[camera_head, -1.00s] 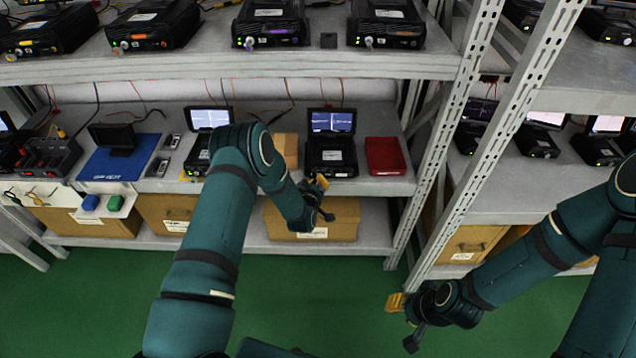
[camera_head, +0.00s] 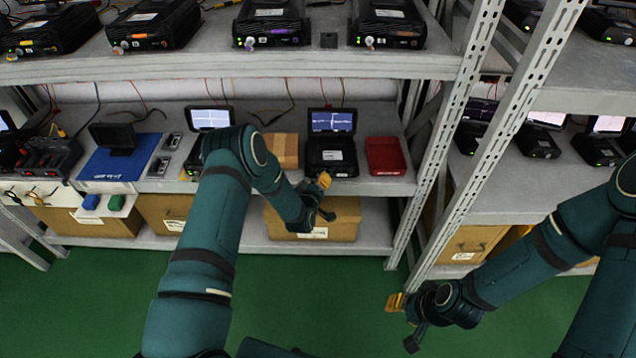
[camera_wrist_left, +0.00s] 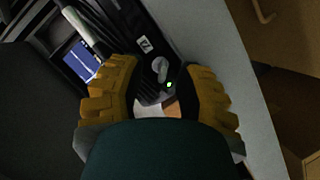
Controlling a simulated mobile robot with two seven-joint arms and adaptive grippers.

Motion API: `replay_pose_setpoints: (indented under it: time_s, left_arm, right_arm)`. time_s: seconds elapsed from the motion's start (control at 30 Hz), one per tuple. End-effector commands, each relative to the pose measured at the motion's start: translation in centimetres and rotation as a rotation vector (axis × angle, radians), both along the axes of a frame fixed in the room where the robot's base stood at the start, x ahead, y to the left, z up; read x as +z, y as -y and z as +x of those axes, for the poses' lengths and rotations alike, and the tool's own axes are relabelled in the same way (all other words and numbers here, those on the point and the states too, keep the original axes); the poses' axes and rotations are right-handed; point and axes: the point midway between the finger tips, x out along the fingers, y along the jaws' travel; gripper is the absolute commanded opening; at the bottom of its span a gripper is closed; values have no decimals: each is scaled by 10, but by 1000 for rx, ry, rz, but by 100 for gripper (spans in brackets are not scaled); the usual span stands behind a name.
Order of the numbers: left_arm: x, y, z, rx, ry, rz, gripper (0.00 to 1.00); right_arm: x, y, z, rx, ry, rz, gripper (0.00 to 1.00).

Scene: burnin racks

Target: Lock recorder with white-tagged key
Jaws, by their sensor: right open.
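The recorder (camera_head: 331,155) with a raised lit screen stands on the middle shelf. In the left wrist view a dark recorder (camera_wrist_left: 138,45) shows a green light and a grey key-like piece (camera_wrist_left: 160,68) on its front. My left gripper (camera_head: 322,195) is at the recorder's front edge. In the left wrist view its yellow fingers (camera_wrist_left: 163,75) are apart, on either side of that piece, without clear contact. A small whitish patch (camera_wrist_left: 152,109) shows between them; I cannot tell whether it is a tag. My right gripper (camera_head: 405,320) is open and empty over the green floor.
A red tray (camera_head: 386,168) lies right of the recorder, a cardboard box (camera_head: 283,150) left of it. Another recorder's screen (camera_head: 210,118) shows behind my left arm. A blue mat (camera_head: 118,165) lies further left. A perforated rack post (camera_head: 440,150) stands on the right.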

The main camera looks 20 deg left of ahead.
Motion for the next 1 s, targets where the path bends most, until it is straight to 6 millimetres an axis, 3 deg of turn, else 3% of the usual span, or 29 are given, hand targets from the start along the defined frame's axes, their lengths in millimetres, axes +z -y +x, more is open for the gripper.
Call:
replay_pose_setpoints:
  time_s: [0.37,0.8,1.0]
  left_arm:
    - [3,-1,-14,0,-4,0,33]
    - [25,2,-91,0,-3,0,33]
    - [30,3,-112,1,-2,0,33]
  right_arm:
    - [0,0,0,0,0,0,34]
    - [0,0,0,0,0,0,34]
    - [0,0,0,0,0,0,34]
